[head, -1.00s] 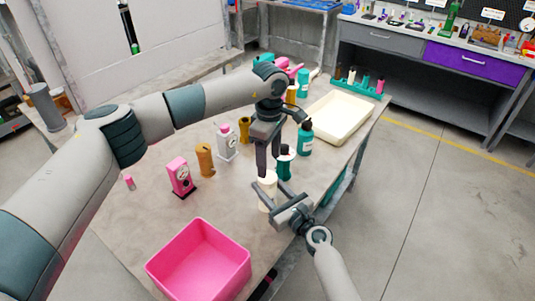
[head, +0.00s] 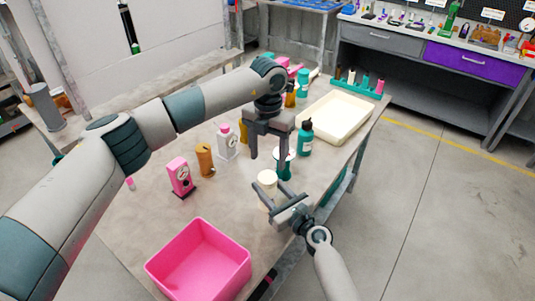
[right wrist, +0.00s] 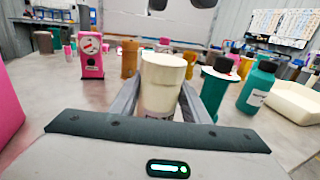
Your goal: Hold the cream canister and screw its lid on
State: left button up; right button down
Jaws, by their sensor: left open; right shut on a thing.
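The cream canister (head: 267,197) stands upright near the table's right edge. My right gripper (head: 268,203) is shut on its body from the front; in the right wrist view the canister (right wrist: 160,98) sits between the two fingers. A cream lid (head: 267,177) appears to sit on top of it, level in the right wrist view (right wrist: 164,62). I cannot tell how tightly it is seated. My left gripper (head: 268,154) is open and empty, pointing down just above the lid, clear of it.
A pink bin (head: 165,262) is in front, a cream tray (head: 368,118) behind.

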aim_at(267, 177)
pick_arm(q)
jog(key=n, duration=0.3)
jog(key=shift+a+r, duration=0.1)
dwell(0.4)
jog(key=shift+f, duration=4.05)
jog(key=c, duration=1.1)
jog(key=m, duration=0.8)
jog(key=o, duration=1.2)
